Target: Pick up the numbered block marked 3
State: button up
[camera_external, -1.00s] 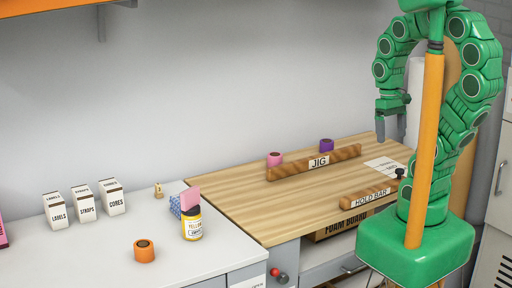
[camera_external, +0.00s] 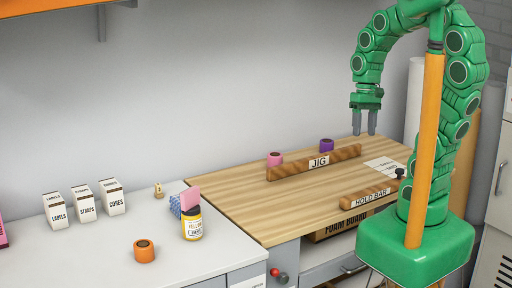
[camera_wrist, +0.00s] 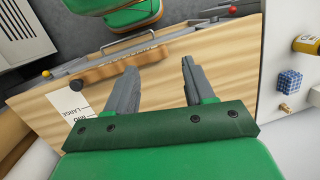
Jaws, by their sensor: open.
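A small tan block (camera_external: 158,190) stands on the grey-white counter at the left, behind the yellow jar. It bears a dark mark too small to read for certain. In the wrist view a small tan piece (camera_wrist: 285,107) lies at the right edge beside a blue patterned cube; it appears to be the same block. My gripper (camera_external: 364,133) is open and empty, pointing down above the back of the wooden worktop, well to the right of the block. Its two grey fingers (camera_wrist: 158,66) are spread apart in the wrist view.
Near the block are a yellow jar (camera_external: 192,223), the blue patterned cube (camera_external: 175,206), a pink piece (camera_external: 190,198), an orange roll (camera_external: 144,251) and white boxes (camera_external: 85,203). The JIG bar (camera_external: 314,163) and HOLD BAR (camera_external: 367,195) lie on the worktop (camera_external: 235,206).

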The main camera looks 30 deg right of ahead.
jog(key=w+a+f+m+y, duration=0.3)
jog(key=w+a+m+y, duration=0.1)
jog(key=w+a, duration=1)
jog(key=w+a+f+m+y, duration=0.3)
jog(key=w+a+m+y, duration=0.1)
jog(key=w+a, duration=1.1)
jog(key=w+a+f+m+y, duration=0.2)
jog(key=w+a+f+m, duration=0.2)
jog(key=w+a+f, duration=0.5)
jog(key=m+t+y, duration=0.2)
jog(key=m, duration=0.3)
send_near(155, 198)
jog(key=a+r, duration=0.1)
jog(key=r, duration=0.2)
jog(key=shift+s+a+r, duration=0.1)
jog(key=shift+a+r, duration=0.05)
jog(key=shift+a, duration=0.25)
jog(key=shift+w+a+f, duration=0.2)
jog(key=shift+a+f, duration=0.25)
jog(key=shift+f, duration=0.1)
jog(key=shift+x, duration=3.65)
jog(key=shift+f, duration=0.1)
grip_shut()
